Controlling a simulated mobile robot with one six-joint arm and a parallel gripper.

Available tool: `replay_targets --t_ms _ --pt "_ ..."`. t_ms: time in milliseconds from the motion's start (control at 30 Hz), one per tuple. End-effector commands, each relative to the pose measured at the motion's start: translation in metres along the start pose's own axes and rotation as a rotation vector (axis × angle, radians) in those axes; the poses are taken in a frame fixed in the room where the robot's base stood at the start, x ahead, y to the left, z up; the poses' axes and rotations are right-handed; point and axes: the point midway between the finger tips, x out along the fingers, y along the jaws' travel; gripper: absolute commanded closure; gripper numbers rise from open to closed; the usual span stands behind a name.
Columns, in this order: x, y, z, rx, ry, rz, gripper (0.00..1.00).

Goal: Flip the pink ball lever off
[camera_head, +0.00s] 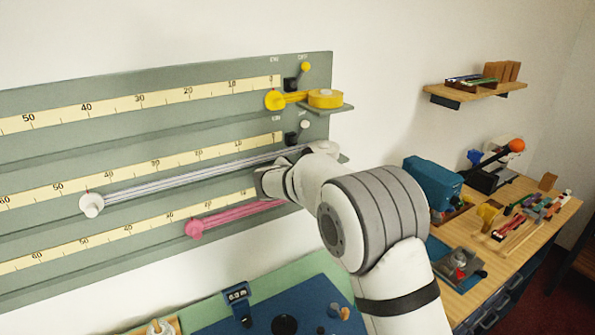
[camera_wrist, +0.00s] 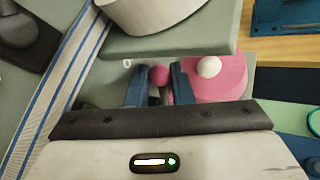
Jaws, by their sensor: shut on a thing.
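The pink ball (camera_wrist: 159,74) of the lever is between the two blue-grey fingers of my gripper (camera_wrist: 159,84) in the wrist view, and the gripper is shut on it. A label letter shows just left of the ball; the rest of the label and most of the lever's base are hidden. In the head view, my gripper (camera_head: 270,183) is at the right end of the lowest scale on the grey-green board (camera_head: 150,160). It hides the pink lever there.
Pink tape (camera_head: 235,215) runs along the lowest scale to a pink knob (camera_head: 193,228). White tape (camera_head: 180,180) passes just above my gripper. A yellow-ball lever (camera_head: 305,67) and a white-ball lever (camera_head: 304,124) stand higher. A cluttered wooden bench (camera_head: 545,205) is at right.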

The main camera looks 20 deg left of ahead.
Motion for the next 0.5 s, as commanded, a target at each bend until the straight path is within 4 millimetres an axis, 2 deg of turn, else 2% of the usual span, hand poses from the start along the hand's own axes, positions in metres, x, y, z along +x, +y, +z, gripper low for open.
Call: replay_targets --t_ms 233,267,333,500 --pt "0.0005 -0.0003 0.0003 0.001 0.000 0.000 1.00" --pt "0.0005 -0.0003 0.0003 0.001 -0.001 0.000 0.78" --pt "0.0005 -0.0004 0.0004 0.001 -0.001 0.000 0.72" --pt "0.0006 -0.0006 0.0006 0.001 -0.002 -0.001 0.72"
